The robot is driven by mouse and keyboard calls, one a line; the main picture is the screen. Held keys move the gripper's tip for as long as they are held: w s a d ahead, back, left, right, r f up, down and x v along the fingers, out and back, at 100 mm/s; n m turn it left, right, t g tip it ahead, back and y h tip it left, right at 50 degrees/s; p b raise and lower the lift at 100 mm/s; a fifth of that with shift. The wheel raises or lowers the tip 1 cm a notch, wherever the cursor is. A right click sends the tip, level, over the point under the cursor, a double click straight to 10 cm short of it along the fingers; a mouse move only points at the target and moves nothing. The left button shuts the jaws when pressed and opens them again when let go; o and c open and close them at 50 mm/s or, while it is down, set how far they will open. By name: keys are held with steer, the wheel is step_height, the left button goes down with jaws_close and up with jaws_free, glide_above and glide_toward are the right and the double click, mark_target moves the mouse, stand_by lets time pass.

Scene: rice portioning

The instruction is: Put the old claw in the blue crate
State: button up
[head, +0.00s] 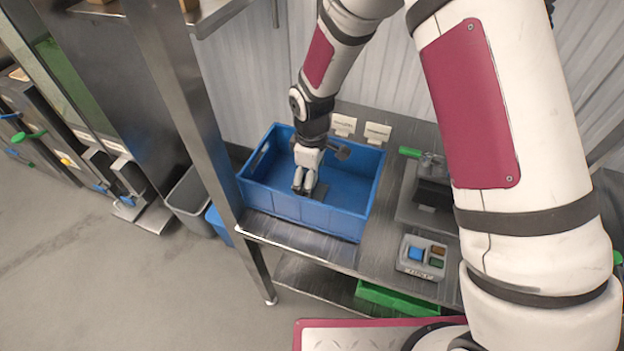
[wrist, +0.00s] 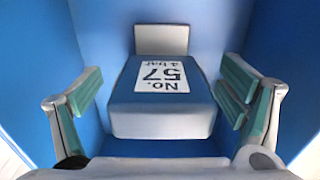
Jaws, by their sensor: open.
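The blue crate (head: 300,205) stands on the metal table in the head view, and its blue walls (wrist: 285,35) surround the wrist view. My gripper (head: 304,187) points down inside the crate. In the wrist view its two green-padded fingers (wrist: 162,95) are spread wide. Between them lies a grey block with a blue-looking top and a white "No. 57" label (wrist: 160,112), likely the old claw. A clear gap shows on both sides, so neither finger touches it. In the head view only a dark bit (head: 320,190) shows beside my fingers.
Two small white cards (head: 343,124) stand behind the crate. A button box (head: 423,257) and a grey device with a green handle (head: 410,152) are to its right. A steel post (head: 185,100) rises at the crate's left. A grey bin (head: 190,195) stands below on the left.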

step_height(320, 180, up, 11)
steer(key=shift+d+f+b, duration=0.1)
steer(key=shift+b, duration=0.6)
steer(key=s+d+r+m+t, duration=0.2)
steer(key=s+d+r+m, duration=0.3)
steer(key=r, duration=0.4)
steer(key=s+d+r+m+t, duration=0.1)
steer(key=s+d+r+m, duration=0.1)
steer(key=d+r, duration=0.55)
steer(key=s+d+r+m+t, duration=0.1)
steer(key=s+d+r+m, duration=0.2)
steer(key=s, duration=0.3)
steer(key=s+d+r+m+t, duration=0.1)
steer(key=s+d+r+m, duration=0.2)
steer(key=s, duration=0.4)
steer(key=shift+s+d+r+m+t, duration=0.25)
steer(key=shift+s+d+m+t, duration=0.1)
steer(key=shift+m, duration=0.15)
